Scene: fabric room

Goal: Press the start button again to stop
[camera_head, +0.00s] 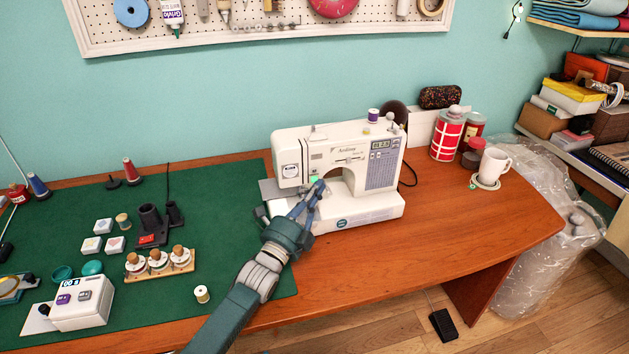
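The white sewing machine (352,205) stands on the wooden table at the edge of the green mat. A small lit green button (313,179) shows on the front of its head, at the lower left. My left gripper (321,184) reaches up from below in front of the machine. Its fingers converge to a tip and look shut, with nothing seen between them. The tip is right beside the green button; I cannot tell whether it touches. The gripper hides part of the needle area and the machine's base. My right gripper is not in view.
The green mat (218,225) holds spools, small white boxes and a wooden spool rack (160,264). A white mug (493,166) and a red-and-white canister (447,136) stand right of the machine. The table's front right is clear. A black pedal (443,325) lies on the floor.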

